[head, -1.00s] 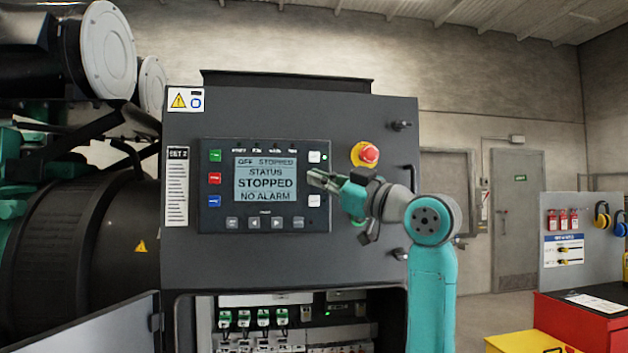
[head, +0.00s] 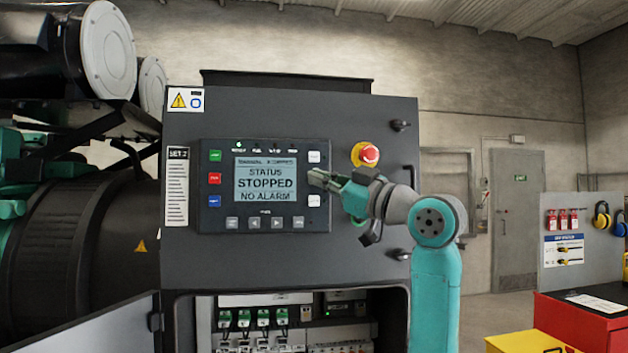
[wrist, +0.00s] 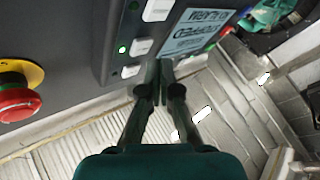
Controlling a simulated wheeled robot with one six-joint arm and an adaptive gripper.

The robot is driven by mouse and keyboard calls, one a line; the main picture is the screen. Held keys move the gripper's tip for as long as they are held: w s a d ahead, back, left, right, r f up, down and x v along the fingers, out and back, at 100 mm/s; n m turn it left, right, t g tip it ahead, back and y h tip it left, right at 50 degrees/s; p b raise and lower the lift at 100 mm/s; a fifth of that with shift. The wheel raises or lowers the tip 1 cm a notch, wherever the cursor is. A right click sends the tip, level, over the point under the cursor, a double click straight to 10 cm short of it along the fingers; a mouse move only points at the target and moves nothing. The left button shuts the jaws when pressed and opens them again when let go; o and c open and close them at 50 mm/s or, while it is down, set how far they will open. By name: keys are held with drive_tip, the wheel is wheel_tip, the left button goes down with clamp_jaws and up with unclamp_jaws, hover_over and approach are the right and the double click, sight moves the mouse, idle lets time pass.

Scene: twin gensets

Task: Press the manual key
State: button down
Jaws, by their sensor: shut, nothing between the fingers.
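The dark control panel (head: 222,150) on the cabinet has a lit screen (head: 265,181) reading STATUS STOPPED NO ALARM. Its small top line looks like MANUAL, STOPPED. To the right of the screen is a column of white keys; the upper key (head: 314,156) and lower key (head: 314,200) show. In the head view my gripper (head: 313,176) is shut and empty, its tips covering the middle of this column. The wrist view shows the middle white key (wrist: 140,46) with a green light beside it, near my fingertips (wrist: 160,78). Contact cannot be told; key labels are unreadable.
A red emergency stop (head: 369,154) on a yellow ring sits right of the panel, close to my arm. Green, red and blue keys line the screen's left side. Below, an open compartment (head: 290,300) shows breakers. A yellow box (head: 525,343) stands at lower right.

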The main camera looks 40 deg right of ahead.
drive_tip(key=shift+s, duration=0.15)
drive_tip(key=s+a, duration=0.3)
drive_tip(key=s, duration=0.2)
drive_tip(key=shift+a, duration=0.25)
idle(0.4)
idle(0.7)
